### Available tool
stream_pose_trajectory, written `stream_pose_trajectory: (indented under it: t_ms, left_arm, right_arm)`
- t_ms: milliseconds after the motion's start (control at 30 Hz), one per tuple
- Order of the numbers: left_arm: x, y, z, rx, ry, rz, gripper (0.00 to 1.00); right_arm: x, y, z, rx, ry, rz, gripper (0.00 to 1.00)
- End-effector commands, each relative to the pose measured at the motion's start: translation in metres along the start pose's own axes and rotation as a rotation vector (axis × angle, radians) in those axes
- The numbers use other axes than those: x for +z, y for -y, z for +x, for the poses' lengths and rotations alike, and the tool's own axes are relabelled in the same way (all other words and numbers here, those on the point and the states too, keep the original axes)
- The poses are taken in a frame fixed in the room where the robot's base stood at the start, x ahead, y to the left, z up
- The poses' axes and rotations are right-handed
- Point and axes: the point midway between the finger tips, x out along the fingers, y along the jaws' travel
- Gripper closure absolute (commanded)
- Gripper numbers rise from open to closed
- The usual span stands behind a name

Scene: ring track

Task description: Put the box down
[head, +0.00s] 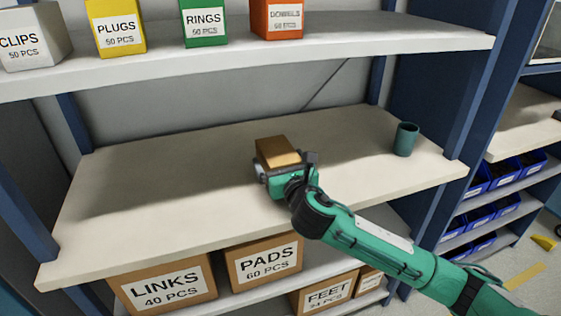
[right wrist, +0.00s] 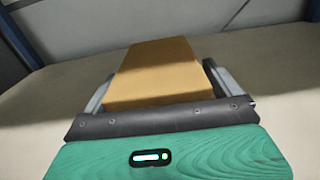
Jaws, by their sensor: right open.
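A small brown box (head: 277,151) is at the middle shelf board (head: 130,190), near its centre. It also shows in the right wrist view (right wrist: 156,70), between the two fingers of my right gripper (right wrist: 155,88). In the head view my right gripper (head: 281,168) is at the near side of the box, with the green arm coming in from the lower right. The jaws are open, with a finger on each side of the box. The underside of the box is hidden. My left gripper is not in view.
A dark green cup (head: 405,139) stands on the same board to the right. The upper shelf (head: 300,46) holds several labelled boxes. Cartons (head: 264,259) stand on the shelf below. Blue uprights (head: 470,100) bound the board. Its left part is clear.

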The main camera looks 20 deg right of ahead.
Motion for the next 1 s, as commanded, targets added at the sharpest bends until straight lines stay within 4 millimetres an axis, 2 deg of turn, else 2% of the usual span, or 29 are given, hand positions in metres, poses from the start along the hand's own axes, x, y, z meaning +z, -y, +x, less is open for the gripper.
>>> stream_pose_trajectory:
  t_ms: [100,233,500,700,800,1000]
  left_arm:
    - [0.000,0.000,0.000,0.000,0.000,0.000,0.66]
    - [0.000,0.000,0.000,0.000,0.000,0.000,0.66]
    - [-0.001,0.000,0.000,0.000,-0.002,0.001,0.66]
    - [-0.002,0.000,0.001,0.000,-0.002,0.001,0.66]
    - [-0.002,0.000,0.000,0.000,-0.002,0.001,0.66]
    - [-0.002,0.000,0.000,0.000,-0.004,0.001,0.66]
  right_arm:
    - [0.004,0.000,0.000,0.000,0.001,0.000,0.06]
    - [0.002,0.000,-0.016,0.002,0.000,-0.002,0.06]
    - [0.002,0.000,-0.073,0.002,-0.001,-0.001,0.06]
    - [0.002,0.000,-0.107,0.002,-0.001,-0.001,0.06]
    - [0.002,0.000,-0.116,0.001,0.000,0.000,0.06]
    - [0.003,0.000,-0.120,0.001,0.001,0.000,0.06]
